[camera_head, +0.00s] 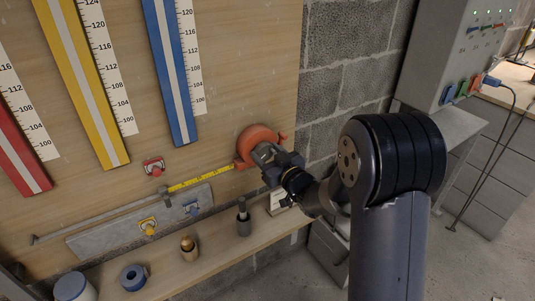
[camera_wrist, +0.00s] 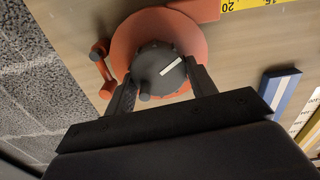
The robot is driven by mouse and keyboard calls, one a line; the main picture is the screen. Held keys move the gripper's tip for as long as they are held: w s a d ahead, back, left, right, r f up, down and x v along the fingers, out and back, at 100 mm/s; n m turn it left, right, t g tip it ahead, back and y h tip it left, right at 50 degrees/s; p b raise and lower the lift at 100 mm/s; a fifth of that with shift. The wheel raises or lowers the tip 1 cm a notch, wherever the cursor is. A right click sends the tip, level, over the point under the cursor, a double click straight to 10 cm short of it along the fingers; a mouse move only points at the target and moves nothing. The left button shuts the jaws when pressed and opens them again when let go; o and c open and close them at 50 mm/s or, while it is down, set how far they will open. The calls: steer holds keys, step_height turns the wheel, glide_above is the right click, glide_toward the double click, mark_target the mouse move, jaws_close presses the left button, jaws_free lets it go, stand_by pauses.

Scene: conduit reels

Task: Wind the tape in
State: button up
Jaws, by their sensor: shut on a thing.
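An orange round tape reel (camera_head: 258,138) is mounted on the wooden board's right side and fills the middle of the wrist view (camera_wrist: 197,35). A yellow measuring tape (camera_head: 200,179) runs out of it to the left along the board; a marked stretch also shows in the wrist view (camera_wrist: 258,3). On the reel's face is a dark grey round knob (camera_wrist: 150,62) with a white line and a small peg. My gripper (camera_wrist: 160,75) is shut on this knob, one finger on each side. A small orange-red handle (camera_wrist: 101,68) sticks out beside the reel.
Red, yellow and blue strips (camera_head: 172,75) with white scales hang on the board. A shelf (camera_head: 215,263) below holds several small items. A block wall stands right.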

steer(key=shift+c, duration=0.7)
steer(key=shift+m, duration=0.3)
steer(key=m, duration=0.4)
steer(key=shift+d+m, duration=0.1)
steer(key=shift+m, duration=0.2)
steer(key=m+p, duration=0.2)
steer(key=m, duration=0.4)
steer(key=shift+w, duration=0.1)
steer(key=m+p, duration=0.1)
steer(key=m, duration=0.5)
steer(key=shift+d+f+m+p, duration=0.1)
steer(key=shift+f+m+p, duration=0.1)
steer(key=shift+m+p, duration=0.15)
steer(key=m, duration=0.2)
steer(key=m+p, duration=0.1)
steer(key=m, duration=0.2)
steer(key=shift+f+m+p, duration=0.2)
steer(key=shift+m+p, duration=0.05)
steer(key=shift+p, duration=0.05)
